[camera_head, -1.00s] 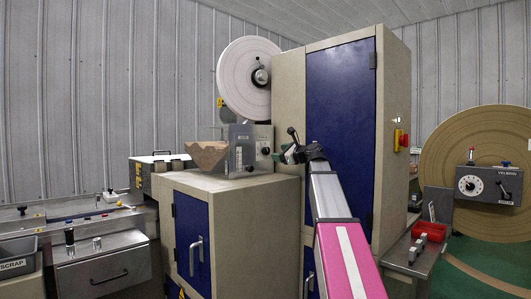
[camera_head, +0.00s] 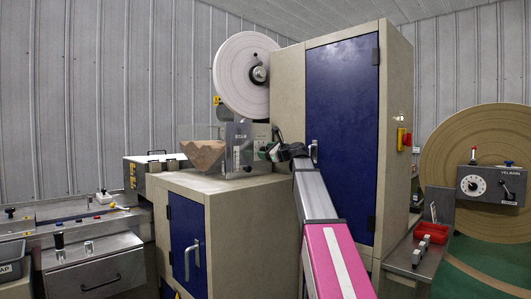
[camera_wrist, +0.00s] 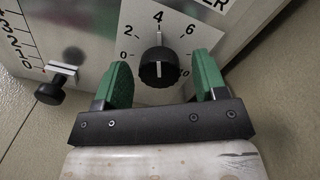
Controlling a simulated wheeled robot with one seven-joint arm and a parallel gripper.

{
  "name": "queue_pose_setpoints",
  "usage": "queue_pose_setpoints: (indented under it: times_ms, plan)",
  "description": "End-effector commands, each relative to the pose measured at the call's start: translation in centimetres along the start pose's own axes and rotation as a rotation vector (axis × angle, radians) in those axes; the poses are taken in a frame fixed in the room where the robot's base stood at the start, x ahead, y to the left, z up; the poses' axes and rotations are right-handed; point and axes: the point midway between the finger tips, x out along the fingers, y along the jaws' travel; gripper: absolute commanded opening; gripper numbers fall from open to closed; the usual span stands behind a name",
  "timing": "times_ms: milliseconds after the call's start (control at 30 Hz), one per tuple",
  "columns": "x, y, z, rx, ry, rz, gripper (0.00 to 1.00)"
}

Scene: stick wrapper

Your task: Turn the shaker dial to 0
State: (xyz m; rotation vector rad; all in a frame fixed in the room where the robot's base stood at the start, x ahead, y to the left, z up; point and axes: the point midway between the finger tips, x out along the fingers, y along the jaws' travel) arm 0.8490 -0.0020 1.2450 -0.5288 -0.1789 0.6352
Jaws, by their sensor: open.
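The shaker dial is a black round knob (camera_wrist: 158,68) on a pale panel (camera_wrist: 205,30) printed with 0, 2, 4, 6 and 10. Its white pointer line points up, at about 4. My gripper (camera_wrist: 162,77) is open, with a green-padded finger on each side of the knob and a gap on both sides. I cannot tell how deep the fingertips reach. In the head view my gripper (camera_head: 264,153) is at the front of the control box (camera_head: 238,135) and hides the dial.
Left of the dial is a slider with a black knob (camera_wrist: 49,93) beside a numbered scale. In the head view a clear hopper with brown contents (camera_head: 203,154) stands on the beige cabinet (camera_head: 240,190). A tall blue-doored cabinet (camera_head: 340,120) rises close behind my arm.

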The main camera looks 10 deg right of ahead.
Motion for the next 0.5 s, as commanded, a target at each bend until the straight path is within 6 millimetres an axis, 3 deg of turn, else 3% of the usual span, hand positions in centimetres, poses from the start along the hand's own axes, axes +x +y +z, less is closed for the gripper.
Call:
queue_pose_setpoints:
  times_ms: [333,400,500]
  plan:
    - [0.81,0.01,0.0,-0.001,0.001,0.0,0.65]
    - [0.81,0.02,0.0,-0.001,0.001,0.0,0.42]
    - [0.81,0.01,0.01,-0.001,0.0,0.0,0.16]
